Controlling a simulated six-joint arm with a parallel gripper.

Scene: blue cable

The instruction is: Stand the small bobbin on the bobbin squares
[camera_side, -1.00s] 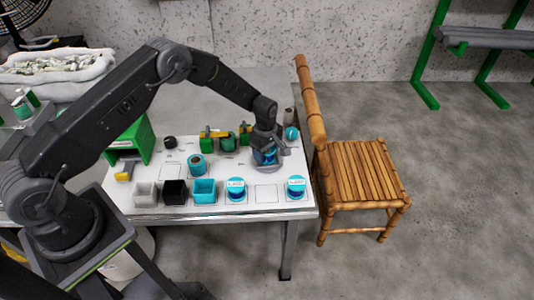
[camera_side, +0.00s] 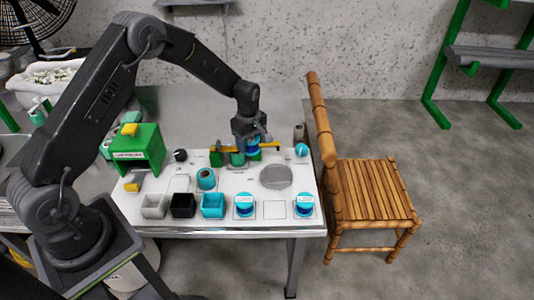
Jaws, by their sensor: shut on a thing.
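My gripper (camera_side: 252,138) is shut on a blue bobbin (camera_side: 254,146), seen small and partly hidden by the fingers. It is above the back part of the white board, in front of a yellow bar, and I cannot tell how high. Two blue bobbins with pale tops stand on front squares, one left (camera_side: 244,206) and one right (camera_side: 304,206). Between them is a bare outlined square (camera_side: 274,210). A grey round pad (camera_side: 275,176) lies bare on the board behind that square.
Grey, black (camera_side: 183,206) and teal (camera_side: 212,206) open boxes line the front left. A teal spool (camera_side: 206,179) stands behind them. A green rack (camera_side: 216,157) with a teal roll stands at the back. A green dispenser (camera_side: 138,148) is left; a bamboo chair (camera_side: 365,190) is right.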

